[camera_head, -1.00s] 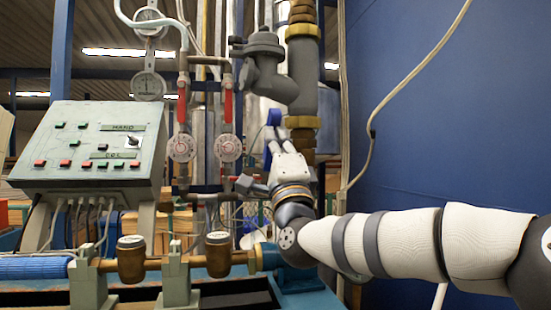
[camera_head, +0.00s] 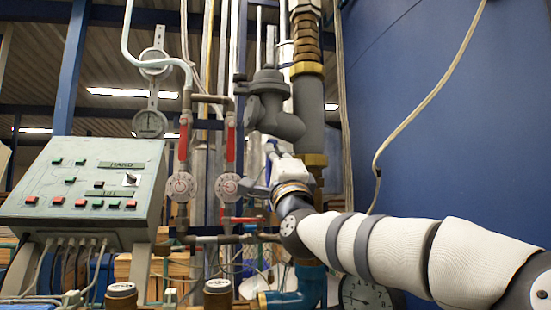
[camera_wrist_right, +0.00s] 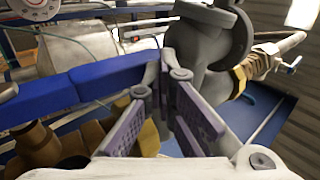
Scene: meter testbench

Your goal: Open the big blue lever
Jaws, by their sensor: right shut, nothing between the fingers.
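The big blue lever (camera_wrist_right: 85,88) is a thick blue bar on the left of the right wrist view. Its right end meets the fingers, and whether they touch cannot be told. In the head view only a small blue part (camera_head: 269,150) shows beside my right gripper (camera_head: 273,158), in front of the grey vertical pipe. My right gripper is shut and empty, with its fingertips (camera_wrist_right: 166,76) close together beside the lever end. A grey valve body (camera_wrist_right: 210,45) stands just behind the fingers. My left gripper is not in view.
A control panel (camera_head: 85,180) with buttons stands at the left. Two red-handled valves (camera_head: 183,140) with round dials hang left of the gripper. A grey pipe elbow (camera_head: 275,115) is above it. A blue wall fills the right, with a gauge (camera_head: 365,295) low down.

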